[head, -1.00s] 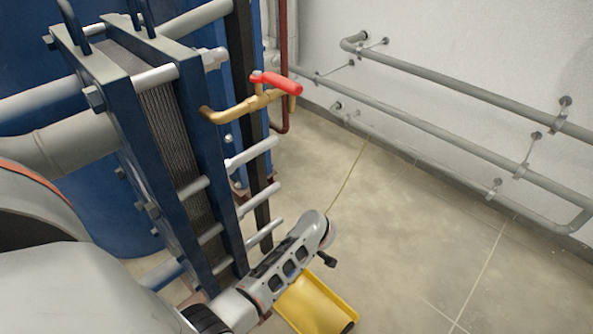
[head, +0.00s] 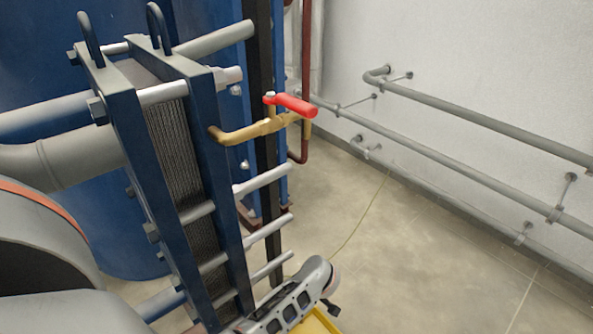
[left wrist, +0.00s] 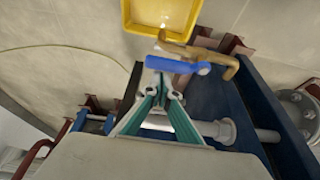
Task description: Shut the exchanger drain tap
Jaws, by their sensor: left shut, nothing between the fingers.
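In the left wrist view a brass tap (left wrist: 222,61) with a blue lever (left wrist: 178,64) sticks out over the yellow tray. The lever runs roughly alongside the brass pipe. My left gripper (left wrist: 163,92) is shut and empty, its teal fingertips together close to the lever; I cannot tell whether they touch. In the head view my left forearm hides this low tap, and the left fingers do not show. A second brass tap (head: 245,134) with a red lever (head: 291,104) sits higher on the exchanger's side. My right gripper is not in view.
The plate exchanger (head: 215,150) has blue end plates and several protruding rods (head: 265,180). The yellow tray (left wrist: 160,15) lies on the floor. A thin cable (head: 362,215) crosses the floor. Grey pipes (head: 450,155) run along the right wall.

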